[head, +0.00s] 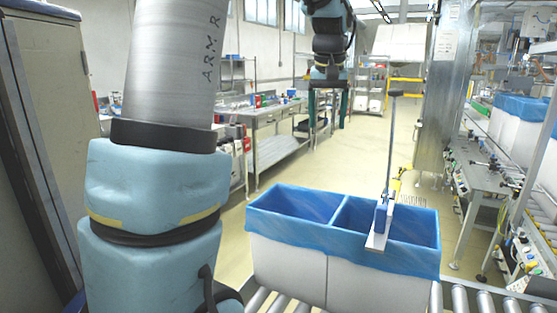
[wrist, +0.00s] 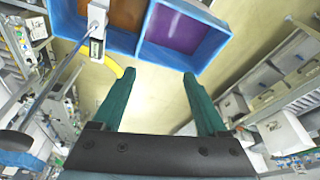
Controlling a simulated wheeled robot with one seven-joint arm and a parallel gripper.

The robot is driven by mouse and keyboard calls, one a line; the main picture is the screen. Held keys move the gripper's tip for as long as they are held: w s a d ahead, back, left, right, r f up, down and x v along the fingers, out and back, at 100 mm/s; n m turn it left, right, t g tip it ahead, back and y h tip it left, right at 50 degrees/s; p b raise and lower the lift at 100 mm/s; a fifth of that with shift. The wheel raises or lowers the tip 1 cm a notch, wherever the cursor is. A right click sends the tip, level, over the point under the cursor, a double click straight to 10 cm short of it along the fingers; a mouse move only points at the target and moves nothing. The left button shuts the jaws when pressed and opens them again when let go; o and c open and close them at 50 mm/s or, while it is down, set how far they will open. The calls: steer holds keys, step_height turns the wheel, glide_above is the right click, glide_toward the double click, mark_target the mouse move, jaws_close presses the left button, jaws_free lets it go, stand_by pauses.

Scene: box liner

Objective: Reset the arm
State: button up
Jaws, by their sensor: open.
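My gripper (head: 327,124) hangs in the upper middle of the head view, with its two green fingers pointing down. In the wrist view my gripper (wrist: 157,75) shows its fingers wide apart with nothing between them. In the head view it appears above and behind two white boxes, a left box (head: 288,263) and a right box (head: 375,286), both with blue liners. My gripper is apart from them. In the wrist view the lined boxes (wrist: 146,32) are at the top, beyond the fingertips.
A long-handled tool (head: 390,150) stands upright at the right box, its flat foot over the front rim. The boxes stand on a roller conveyor (head: 462,297). A metal workbench (head: 275,150) is at the back left. More lined boxes (head: 520,108) are at the right. Open floor lies behind the boxes.

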steer(key=s+a+f+n+g, duration=0.1)
steer(key=s+a+f, duration=1.6)
steer(key=a+f, duration=0.2)
steer(key=shift+f+g+y, duration=0.3)
steer(key=shift+f, duration=0.55)
